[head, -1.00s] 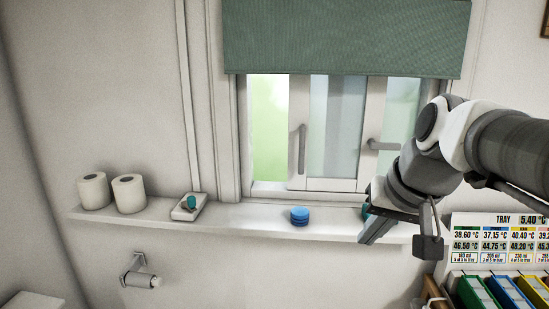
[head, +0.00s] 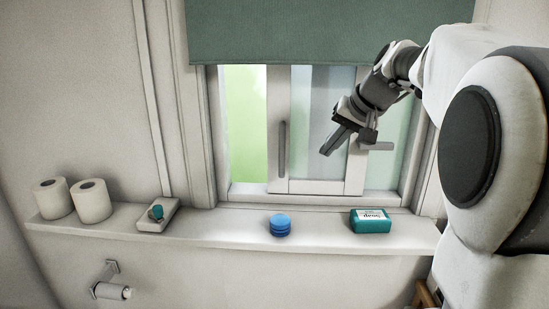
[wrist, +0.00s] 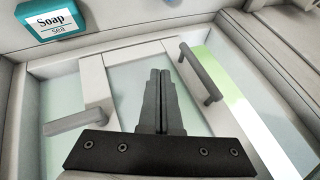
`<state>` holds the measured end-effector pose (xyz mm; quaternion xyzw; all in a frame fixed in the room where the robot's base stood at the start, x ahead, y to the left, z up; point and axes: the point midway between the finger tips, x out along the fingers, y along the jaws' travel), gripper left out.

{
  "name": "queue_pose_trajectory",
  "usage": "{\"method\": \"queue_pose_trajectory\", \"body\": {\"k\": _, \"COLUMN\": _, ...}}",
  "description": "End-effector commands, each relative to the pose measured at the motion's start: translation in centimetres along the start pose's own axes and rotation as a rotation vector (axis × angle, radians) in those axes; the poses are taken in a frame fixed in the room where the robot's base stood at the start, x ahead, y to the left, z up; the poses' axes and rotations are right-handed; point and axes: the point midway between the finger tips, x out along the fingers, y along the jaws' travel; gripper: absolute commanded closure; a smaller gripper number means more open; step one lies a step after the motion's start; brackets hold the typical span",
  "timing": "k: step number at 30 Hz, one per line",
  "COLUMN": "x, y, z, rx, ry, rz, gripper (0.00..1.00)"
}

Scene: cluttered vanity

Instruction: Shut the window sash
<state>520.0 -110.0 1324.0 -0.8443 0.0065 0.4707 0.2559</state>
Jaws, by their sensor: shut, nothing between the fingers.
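The window sash (head: 318,187) is a white-framed pane with a grey vertical bar handle (head: 282,149) on its left stile. To its left is an open gap (head: 245,120) with bright green outside. My gripper (head: 326,151) is shut and empty, in front of the sash's glass and right of the bar handle. In the wrist view, my shut fingers (wrist: 160,78) point at the sash. The bar handle (wrist: 201,73) shows there to their right, apart from them, with the bright gap beyond it.
A green blind (head: 330,30) hangs above.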

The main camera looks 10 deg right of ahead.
Motion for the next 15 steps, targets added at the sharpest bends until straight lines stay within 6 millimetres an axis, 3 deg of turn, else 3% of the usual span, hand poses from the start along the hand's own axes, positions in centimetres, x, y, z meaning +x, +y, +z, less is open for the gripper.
{"method": "queue_pose_trajectory", "body": {"k": 5, "x": 2.5, "y": 0.0, "z": 0.1, "rx": 0.000, "ry": -0.004, "rz": 0.000, "gripper": 1.00}}
{"method": "queue_pose_trajectory", "body": {"k": 15, "x": 9.8, "y": 0.0, "z": 0.2, "rx": 0.000, "ry": -0.005, "rz": 0.000, "gripper": 1.00}}
